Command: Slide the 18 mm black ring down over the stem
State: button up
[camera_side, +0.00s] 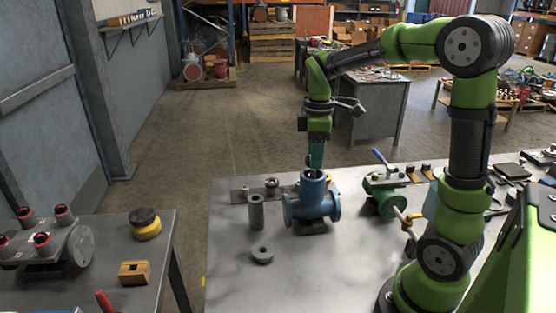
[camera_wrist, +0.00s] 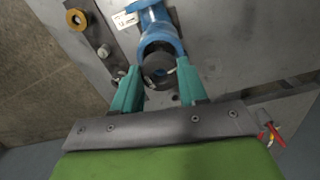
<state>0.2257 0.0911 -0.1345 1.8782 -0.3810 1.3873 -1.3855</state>
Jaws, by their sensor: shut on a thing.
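My gripper (camera_side: 315,166) hangs straight down over the blue valve body (camera_side: 312,199), its teal fingertips close to the valve's upright neck. In the wrist view, my gripper (camera_wrist: 157,78) is shut on a black ring (camera_wrist: 151,80), held between its two teal fingers. The ring overlaps the round mouth of the blue valve body (camera_wrist: 158,33) in that view. In the side view the fingers and neck mostly hide the ring. I cannot make out the stem clearly, nor tell whether the ring is around it or above it.
The front middle of the metal table (camera_side: 320,275) is clear.

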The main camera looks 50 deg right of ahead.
jog(key=shift+f, duration=1.35)
dwell(0.5)
jog(key=o, duration=1.1)
jog(key=shift+o, duration=0.5)
jog(key=o, duration=0.3)
jog(key=shift+r, duration=0.15)
jog(key=shift+r, duration=3.4)
